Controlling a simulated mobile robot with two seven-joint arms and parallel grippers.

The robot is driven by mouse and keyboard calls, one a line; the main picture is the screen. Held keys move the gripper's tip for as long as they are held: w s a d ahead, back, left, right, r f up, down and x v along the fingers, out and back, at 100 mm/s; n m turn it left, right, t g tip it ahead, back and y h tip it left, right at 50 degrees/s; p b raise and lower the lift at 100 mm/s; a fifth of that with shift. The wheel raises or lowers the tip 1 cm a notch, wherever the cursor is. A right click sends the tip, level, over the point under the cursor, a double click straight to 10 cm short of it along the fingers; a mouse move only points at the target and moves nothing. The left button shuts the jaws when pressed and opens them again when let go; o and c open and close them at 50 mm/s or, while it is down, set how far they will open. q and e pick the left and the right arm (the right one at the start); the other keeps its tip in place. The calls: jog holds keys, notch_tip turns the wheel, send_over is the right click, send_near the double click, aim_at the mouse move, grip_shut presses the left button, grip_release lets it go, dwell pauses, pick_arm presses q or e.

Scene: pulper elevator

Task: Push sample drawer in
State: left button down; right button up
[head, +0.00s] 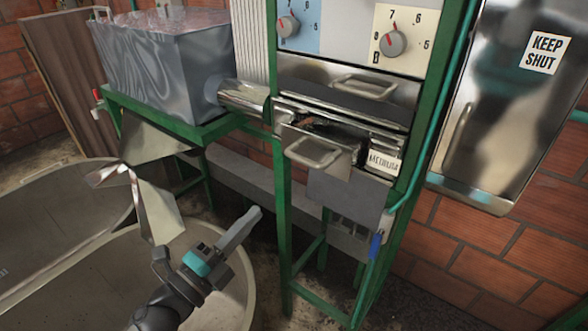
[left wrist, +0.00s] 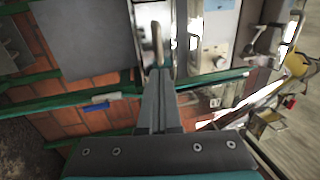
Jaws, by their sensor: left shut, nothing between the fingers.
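The sample drawer (head: 322,152) is a metal drawer with a bar handle, in the green-framed machine in the head view. It sticks out toward me, and some dark material shows inside it. My left gripper (head: 256,213) is shut and empty. In the head view it appears below and left of the drawer, apart from it, over the edge of a round vat. In the left wrist view my closed fingers (left wrist: 160,76) point toward shiny metal parts; I cannot tell how far away these are. My right gripper is in neither view.
A green post (head: 284,225) stands between my left gripper and the machine's lower part. A second drawer front with a handle (head: 364,87) sits above. A steel door marked KEEP SHUT (head: 505,120) is at right. Round vats (head: 200,285) lie at lower left.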

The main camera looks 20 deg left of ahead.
pick_arm(q)
jog(key=p, duration=0.3)
send_near(313, 152)
jog(key=shift+w+d+r, duration=0.2)
jog(key=shift+w+r, duration=0.05)
jog(key=shift+r, duration=0.35)
jog(key=shift+w+d, duration=0.25)
jog(key=shift+w, duration=0.45)
jog(key=shift+w, duration=0.1)
jog(key=x, duration=0.2)
jog(key=b+x, duration=0.1)
jog(key=f+x, duration=0.1)
jog(key=x, duration=0.1)
jog(key=shift+w+d+b, duration=0.15)
jog(key=shift+w+b, duration=0.2)
jog(key=shift+b, duration=0.05)
jog(key=shift+r, duration=0.3)
